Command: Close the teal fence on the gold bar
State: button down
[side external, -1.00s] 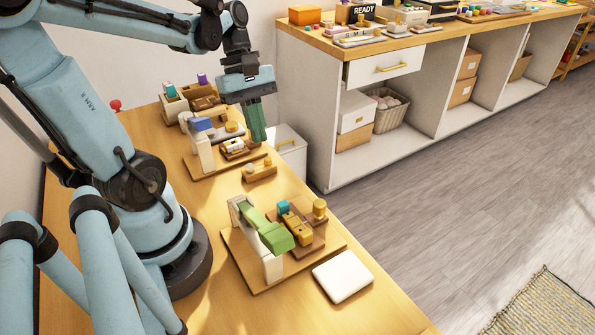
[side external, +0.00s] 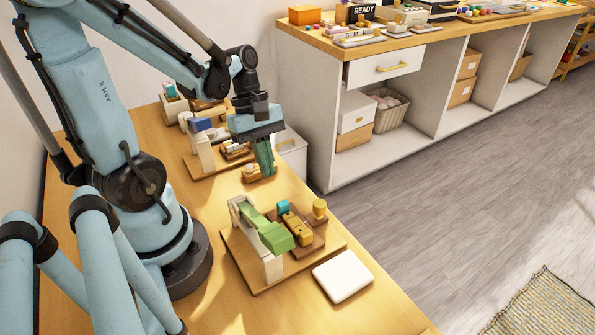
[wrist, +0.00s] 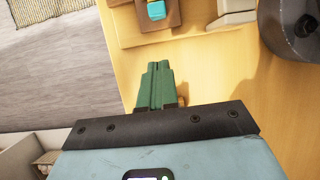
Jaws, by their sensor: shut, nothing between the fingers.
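A small teal block (side external: 283,207), which looks like the teal fence, sits at the far end of a brown fixture on the near wooden board. The gold bar (side external: 298,230) lies on that fixture, just in front of the teal block. The teal block also shows at the top of the wrist view (wrist: 156,10). My gripper (side external: 264,172) is shut and empty, its green fingers pointing down beyond the near board, apart from the teal block. The fingers show centrally in the wrist view (wrist: 158,70). They partly hide a small wooden piece (side external: 252,178) on the table.
A green arm (side external: 268,232) on a white post reaches over the near board (side external: 262,284), left of the gold bar. A gold cylinder (side external: 320,208) stands to the right. A white pad (side external: 342,276) lies in front. Another fixture with a blue block (side external: 200,125) stands farther back.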

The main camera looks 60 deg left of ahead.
jog(key=shift+x, duration=1)
jog(key=d, duration=0.2)
jog(key=shift+d+r, duration=0.15)
jog(key=shift+d, duration=0.85)
jog(key=shift+d, duration=0.7)
